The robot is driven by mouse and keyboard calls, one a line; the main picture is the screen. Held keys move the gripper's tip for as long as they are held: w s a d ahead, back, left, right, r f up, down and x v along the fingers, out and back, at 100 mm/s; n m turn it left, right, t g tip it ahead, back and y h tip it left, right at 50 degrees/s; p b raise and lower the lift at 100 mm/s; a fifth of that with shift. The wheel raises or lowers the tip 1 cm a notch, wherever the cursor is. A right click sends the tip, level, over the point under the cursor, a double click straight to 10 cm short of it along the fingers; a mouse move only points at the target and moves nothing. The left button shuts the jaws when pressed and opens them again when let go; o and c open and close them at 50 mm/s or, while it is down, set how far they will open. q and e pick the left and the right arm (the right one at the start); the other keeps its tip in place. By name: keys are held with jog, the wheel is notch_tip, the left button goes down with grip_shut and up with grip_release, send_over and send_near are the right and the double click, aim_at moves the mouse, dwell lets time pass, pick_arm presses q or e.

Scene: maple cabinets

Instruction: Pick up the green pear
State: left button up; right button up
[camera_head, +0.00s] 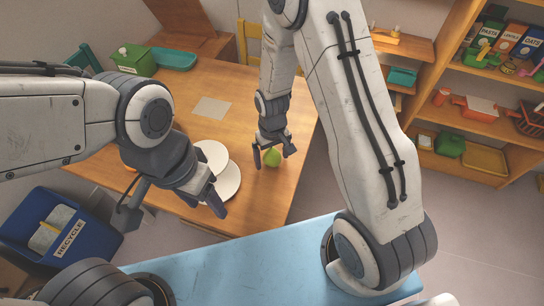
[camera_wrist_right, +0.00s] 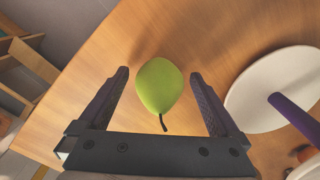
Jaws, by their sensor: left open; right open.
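The green pear (camera_head: 272,157) lies on the wooden table near its right edge in the head view. It is partly hidden by my right gripper (camera_head: 270,158), which is open above it. In the right wrist view the pear (camera_wrist_right: 159,86) shows whole, stem towards the gripper's base. It sits between and slightly beyond the open fingers (camera_wrist_right: 160,80), with a gap on both sides. My left gripper (camera_head: 205,208) is open and empty, over the table's front left by the white plates.
White plates (camera_head: 229,181) lie on the wooden table (camera_head: 245,215) left of the pear; one also shows in the right wrist view (camera_wrist_right: 255,95). A green box (camera_head: 135,61) and teal tray (camera_head: 175,59) stand at the back left. A blue recycle bin (camera_head: 45,250) stands left. Shelves (camera_head: 480,120) are at right.

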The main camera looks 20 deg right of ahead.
jog(key=shift+f, duration=0.1)
grip_shut()
